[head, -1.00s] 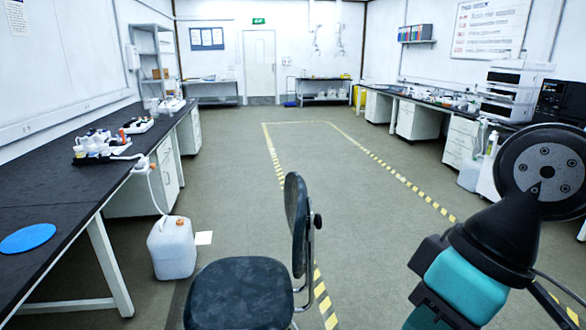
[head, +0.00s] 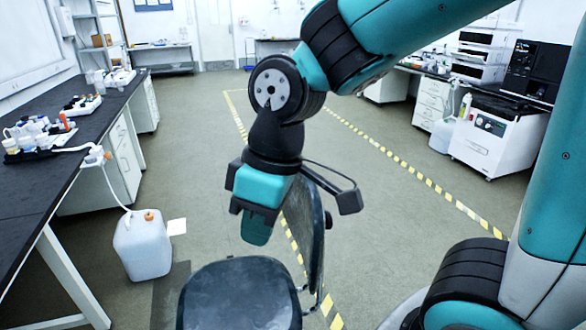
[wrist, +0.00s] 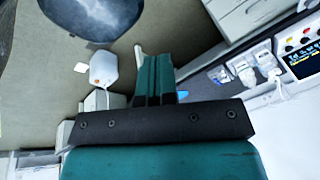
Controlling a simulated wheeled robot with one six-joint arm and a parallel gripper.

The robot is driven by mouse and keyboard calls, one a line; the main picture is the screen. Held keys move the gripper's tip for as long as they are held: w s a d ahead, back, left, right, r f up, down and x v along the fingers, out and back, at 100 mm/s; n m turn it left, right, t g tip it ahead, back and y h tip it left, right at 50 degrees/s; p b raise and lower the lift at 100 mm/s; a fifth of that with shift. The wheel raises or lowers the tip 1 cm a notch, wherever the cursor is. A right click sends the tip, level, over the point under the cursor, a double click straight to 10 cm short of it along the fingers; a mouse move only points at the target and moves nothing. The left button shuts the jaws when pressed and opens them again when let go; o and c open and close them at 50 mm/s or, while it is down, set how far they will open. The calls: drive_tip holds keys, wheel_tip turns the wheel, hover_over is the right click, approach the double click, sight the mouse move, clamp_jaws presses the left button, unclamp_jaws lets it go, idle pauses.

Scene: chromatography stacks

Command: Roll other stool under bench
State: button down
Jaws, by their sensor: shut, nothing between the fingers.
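A dark stool with a round-cornered seat (head: 240,293) and an upright backrest (head: 317,240) stands on the floor at the bottom middle of the head view. Its seat also shows at the top of the wrist view (wrist: 95,18). My gripper (head: 256,232) hangs pointing down above the stool, in front of part of its backrest in the picture. It is shut and empty, with its fingers together in the wrist view (wrist: 154,78). I cannot tell whether it touches the backrest. The black-topped bench (head: 40,195) runs along the left, with open space under its near end.
A white jerrycan (head: 143,245) with a tube stands on the floor between bench and stool, beside a white paper (head: 176,227). White drawer units (head: 120,160) fill part of the under-bench space. Yellow-striped floor tape (head: 420,175) marks the open floor at right.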

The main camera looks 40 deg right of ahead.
sight(314, 187)
drive_tip(key=w+d+f+n+h+p, duration=0.35)
drive_tip(key=w+d, duration=0.25)
drive_tip(key=w, duration=0.4)
drive_tip(key=w+d+f+n+h+p, duration=0.25)
drive_tip(key=w+d+f, duration=0.3)
drive_tip(key=w, duration=0.45)
drive_tip(key=shift+n+g+y, duration=0.3)
drive_tip(key=shift+g+y, duration=0.1)
drive_tip(key=s+d+p, duration=0.1)
drive_tip(key=d, duration=0.3)
drive_tip(key=s+d+p, duration=0.1)
drive_tip(key=d, duration=0.3)
drive_tip(key=s+d+p, duration=0.1)
drive_tip(key=d+p, duration=0.1)
drive_tip(key=d, duration=0.2)
drive_tip(key=shift+r, duration=0.1)
drive_tip(key=shift+f+p, duration=0.3)
drive_tip(key=shift+p, duration=0.05)
drive_tip(key=shift+f+b, duration=0.3)
drive_tip(key=shift+f, duration=0.2)
drive_tip(key=shift+s+a+f, duration=0.1)
